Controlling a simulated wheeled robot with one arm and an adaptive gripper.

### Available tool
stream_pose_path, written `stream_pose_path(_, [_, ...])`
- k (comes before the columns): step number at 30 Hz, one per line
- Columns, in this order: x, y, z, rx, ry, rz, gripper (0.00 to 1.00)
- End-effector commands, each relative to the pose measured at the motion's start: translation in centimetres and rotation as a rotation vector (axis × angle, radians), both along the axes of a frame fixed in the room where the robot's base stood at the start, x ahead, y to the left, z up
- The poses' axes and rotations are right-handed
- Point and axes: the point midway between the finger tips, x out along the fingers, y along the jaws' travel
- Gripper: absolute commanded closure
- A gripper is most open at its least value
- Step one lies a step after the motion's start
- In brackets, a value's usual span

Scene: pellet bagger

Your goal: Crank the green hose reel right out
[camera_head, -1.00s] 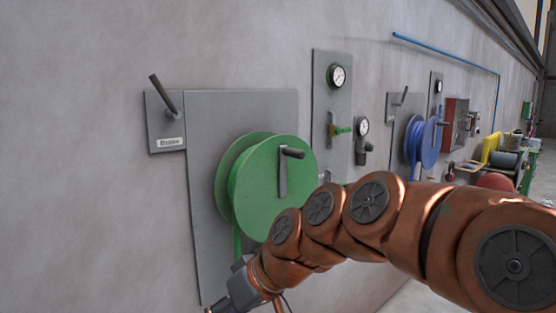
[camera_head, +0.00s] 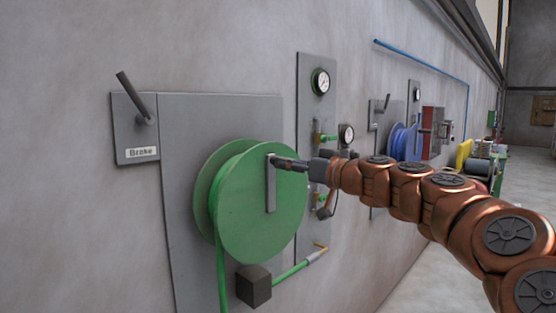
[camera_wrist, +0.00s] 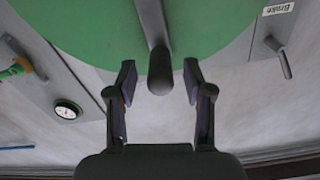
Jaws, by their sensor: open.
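The green hose reel (camera_head: 245,215) is mounted on a grey wall plate. Its grey crank arm (camera_head: 271,190) points up from the hub, and the dark crank handle (camera_wrist: 159,68) sticks out at its top. My gripper (camera_head: 284,162) is at that handle. In the wrist view my gripper (camera_wrist: 158,82) is open, with the handle end between its two fingers and visible gaps on both sides. Green hose (camera_head: 222,275) hangs from the reel, and a length with a brass nozzle (camera_head: 317,254) comes out of a dark block (camera_head: 254,286).
A brake lever (camera_head: 135,96) on a plate labelled "Brake" is left of the reel, tilted up-left. A gauge panel (camera_head: 310,110) stands close right of the reel, behind my arm. A blue reel (camera_head: 398,143) is farther along the wall.

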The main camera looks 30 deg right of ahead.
Motion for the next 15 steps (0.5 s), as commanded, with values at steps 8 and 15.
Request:
stream_pose_path(8, [3.4, 0.9, 0.0, 0.001, 0.003, 0.002, 0.48])
stream_pose_path(15, [4.1, 1.0, -0.1, 0.001, 0.002, 0.001, 0.48])
